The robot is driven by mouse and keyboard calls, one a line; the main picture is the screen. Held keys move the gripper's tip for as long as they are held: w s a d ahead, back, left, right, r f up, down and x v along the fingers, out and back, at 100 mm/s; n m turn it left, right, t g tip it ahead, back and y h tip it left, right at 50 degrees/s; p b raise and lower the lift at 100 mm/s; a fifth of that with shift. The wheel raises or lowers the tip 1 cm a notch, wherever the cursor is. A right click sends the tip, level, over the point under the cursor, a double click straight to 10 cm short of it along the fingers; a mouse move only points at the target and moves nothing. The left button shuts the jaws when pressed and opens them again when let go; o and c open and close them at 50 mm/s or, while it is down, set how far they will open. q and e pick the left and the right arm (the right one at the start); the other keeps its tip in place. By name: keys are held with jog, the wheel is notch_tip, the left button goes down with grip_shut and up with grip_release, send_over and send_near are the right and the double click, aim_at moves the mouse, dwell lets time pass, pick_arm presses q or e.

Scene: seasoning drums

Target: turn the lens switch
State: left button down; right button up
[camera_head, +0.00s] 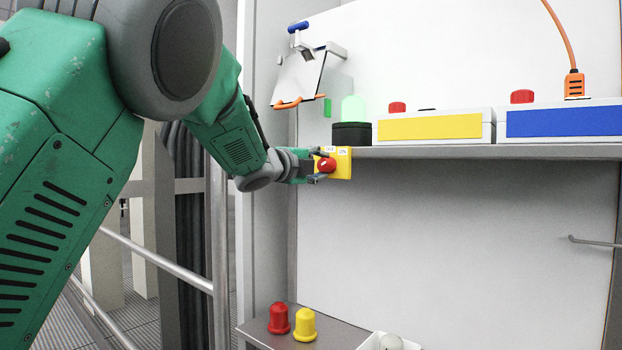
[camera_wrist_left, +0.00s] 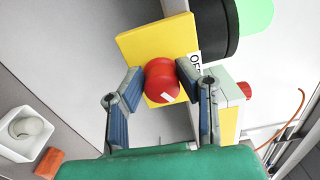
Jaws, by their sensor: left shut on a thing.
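The switch is a red knob (camera_head: 326,165) on a yellow plate (camera_head: 343,157) at the left end of the shelf's front edge. In the left wrist view the red knob (camera_wrist_left: 161,80) carries a small white mark, and the yellow plate (camera_wrist_left: 152,44) is behind it. A label reading "OF" shows partly beside it. My left gripper (camera_head: 318,166) is at the switch. In the wrist view its two fingers (camera_wrist_left: 160,82) lie on either side of the red knob and are shut on it. My right gripper is not in view.
A green lamp on a black base (camera_head: 352,133) stands on the shelf (camera_head: 470,152) just above the switch. Boxes with a yellow panel (camera_head: 430,127) and a blue panel (camera_head: 560,122) stand farther right.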

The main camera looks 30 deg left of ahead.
pick_arm(q)
jog(key=shift+s+d+f+m, duration=0.1)
jog(key=shift+d+f+m, duration=0.05)
jog(key=shift+d, duration=0.35)
jog(key=shift+d+f+m, duration=0.1)
jog(key=shift+d+m, duration=0.05)
jog(key=shift+d, duration=0.35)
jog(key=shift+d+r, duration=0.1)
jog(key=shift+a, duration=0.35)
jog(key=c, duration=1.2)
grip_release()
jog(key=shift+w+a, duration=0.15)
jog(key=shift+w, duration=0.1)
jog(key=shift+s+a, duration=0.2)
jog(key=shift+s, duration=0.35)
jog(key=s, duration=1)
jog(key=shift+s+a+f, duration=0.2)
jog(key=shift+s+a, duration=0.15)
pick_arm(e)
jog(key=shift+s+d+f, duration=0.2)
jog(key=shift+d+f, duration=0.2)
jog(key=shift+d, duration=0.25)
